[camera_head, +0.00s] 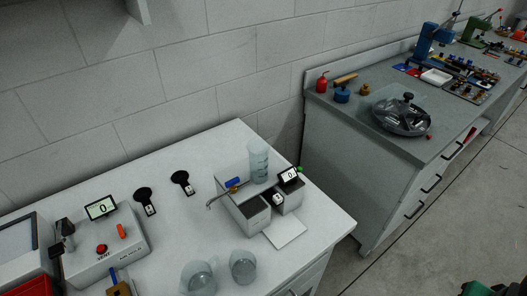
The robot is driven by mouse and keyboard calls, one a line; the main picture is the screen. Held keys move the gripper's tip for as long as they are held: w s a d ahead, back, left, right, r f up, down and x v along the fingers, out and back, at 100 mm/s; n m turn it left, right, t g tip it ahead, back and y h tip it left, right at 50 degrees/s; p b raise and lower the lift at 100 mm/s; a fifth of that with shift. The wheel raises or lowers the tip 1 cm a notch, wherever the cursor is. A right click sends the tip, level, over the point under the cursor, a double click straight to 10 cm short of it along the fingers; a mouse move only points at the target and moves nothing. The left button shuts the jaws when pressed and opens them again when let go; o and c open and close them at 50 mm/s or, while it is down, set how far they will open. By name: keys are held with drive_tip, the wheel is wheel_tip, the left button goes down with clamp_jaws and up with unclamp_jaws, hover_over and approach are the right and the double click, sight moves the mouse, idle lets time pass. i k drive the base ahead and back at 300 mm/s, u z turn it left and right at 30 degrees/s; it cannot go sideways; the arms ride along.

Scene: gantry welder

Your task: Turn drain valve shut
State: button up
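A small valve with a blue lever handle (233,183) and a brass-coloured body sits on a curved metal spout (214,199) on the white bench. It looks like the drain valve, but no label is readable. The spout points left and down from a grey apparatus (244,212). A clear graduated cylinder (258,160) stands upright just right of the handle. The handle appears to lie roughly along the spout, but its exact angle is too small to tell. No flow from the spout is visible.
Two clear beakers (243,266) stand at the bench's front. A grey box with a display and red button (101,248) is at left. Two black-topped items (181,178) stand near the wall. A grey cabinet (355,175) with tools is at right.

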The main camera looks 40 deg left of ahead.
sight(232, 183)
drive_tip(key=i, duration=0.4)
drive_tip(key=u, duration=3.6)
